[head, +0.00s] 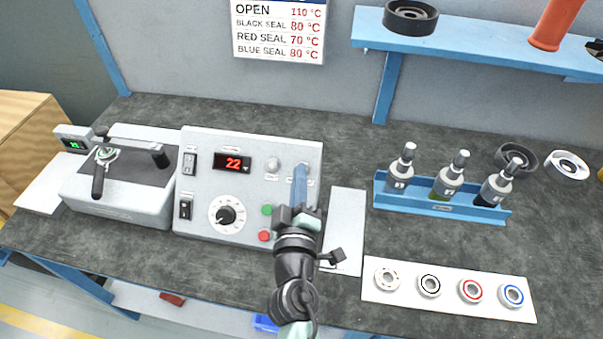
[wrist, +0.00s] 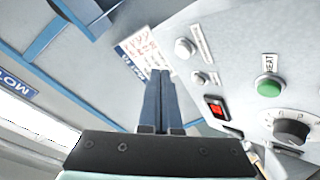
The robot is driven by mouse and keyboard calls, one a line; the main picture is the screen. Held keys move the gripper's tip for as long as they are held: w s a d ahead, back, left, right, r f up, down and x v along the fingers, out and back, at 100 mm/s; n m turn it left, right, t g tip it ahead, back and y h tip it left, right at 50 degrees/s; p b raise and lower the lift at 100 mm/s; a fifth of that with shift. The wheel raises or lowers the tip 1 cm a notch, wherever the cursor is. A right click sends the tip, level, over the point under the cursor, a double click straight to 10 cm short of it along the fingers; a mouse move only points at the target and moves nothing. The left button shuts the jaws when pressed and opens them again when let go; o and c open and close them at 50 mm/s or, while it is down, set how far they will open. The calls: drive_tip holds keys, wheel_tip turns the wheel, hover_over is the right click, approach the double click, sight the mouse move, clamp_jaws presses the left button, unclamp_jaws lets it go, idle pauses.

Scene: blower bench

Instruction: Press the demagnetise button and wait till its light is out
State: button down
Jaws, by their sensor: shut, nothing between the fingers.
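The grey control box (head: 208,201) stands on the bench, its sloped panel showing a red "22" display. Two pale round parts sit at its upper right. One (head: 273,163) shows clearly in the head view; the other is largely hidden behind my fingers there. The wrist view shows both, a larger one (wrist: 184,47) and a smaller one (wrist: 198,78). Their labels are too blurred to tell which is the demagnetise button or its light. Neither looks lit. My gripper (head: 301,170) is shut and empty over the panel's upper right. Contact cannot be told.
The panel also has a green HEAT button (wrist: 269,88), a red button (head: 265,236) and a dial (head: 226,215). A heater (head: 120,190) stands left. A blue bottle rack (head: 440,207) and a white strip with rings (head: 450,304) lie right. A shelf (head: 470,47) overhangs the back right.

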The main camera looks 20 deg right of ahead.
drive_tip(key=shift+w+d+f+b, duration=0.4)
drive_tip(key=shift+w+f, duration=0.2)
drive_tip(key=shift+f, duration=0.1)
drive_tip(key=shift+f, duration=0.1)
idle(1.5)
drive_tip(key=shift+w+d+f+b, duration=0.15)
drive_tip(key=shift+w+f+b, duration=0.1)
drive_tip(key=shift+b, duration=0.1)
drive_tip(key=shift+w+d+f+b, duration=0.15)
drive_tip(key=shift+w+f+b, duration=0.1)
drive_tip(key=shift+b, duration=0.1)
idle(0.6)
idle(0.3)
drive_tip(key=shift+s+a+r+p, duration=0.3)
drive_tip(key=shift+s+r+p, duration=0.15)
drive_tip(key=shift+s+r, duration=0.1)
drive_tip(key=s+a+r+p, duration=0.2)
drive_tip(key=s+r, duration=0.1)
drive_tip(key=shift+r, duration=0.3)
